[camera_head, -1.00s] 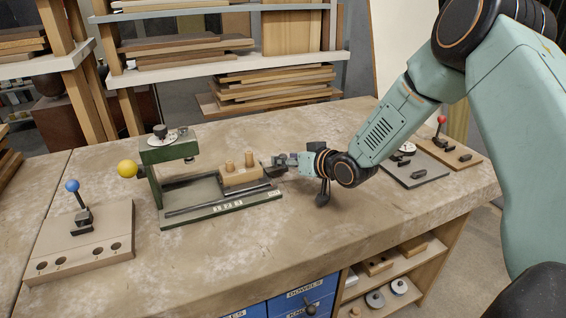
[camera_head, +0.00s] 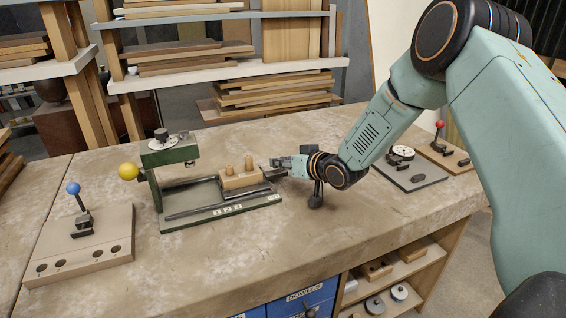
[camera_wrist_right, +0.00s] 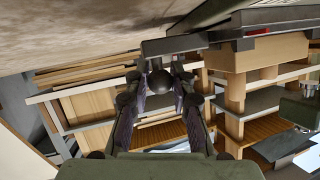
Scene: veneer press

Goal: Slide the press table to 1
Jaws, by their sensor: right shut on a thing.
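The green press (camera_head: 170,160) stands on the bench, with a yellow ball (camera_head: 128,171) at its left side. The press table, a pale wooden block with two pegs (camera_head: 240,179), sits toward the right part of the press base, right of the press head. My right gripper (camera_head: 281,165) is at the right end of the table. In the right wrist view its fingers are closed around a dark round knob (camera_wrist_right: 160,82) at the end of a dark bar. White marks (camera_head: 228,209) on the front of the base are too small to read surely. My left gripper is out of view.
A board with a blue-knobbed lever (camera_head: 82,212) and holes lies at left. A dark plate with a dial (camera_head: 401,155) and a board with a red-knobbed lever (camera_head: 440,135) lie at right. Bare bench is in front of the press; shelves of planks (camera_head: 215,70) stand behind.

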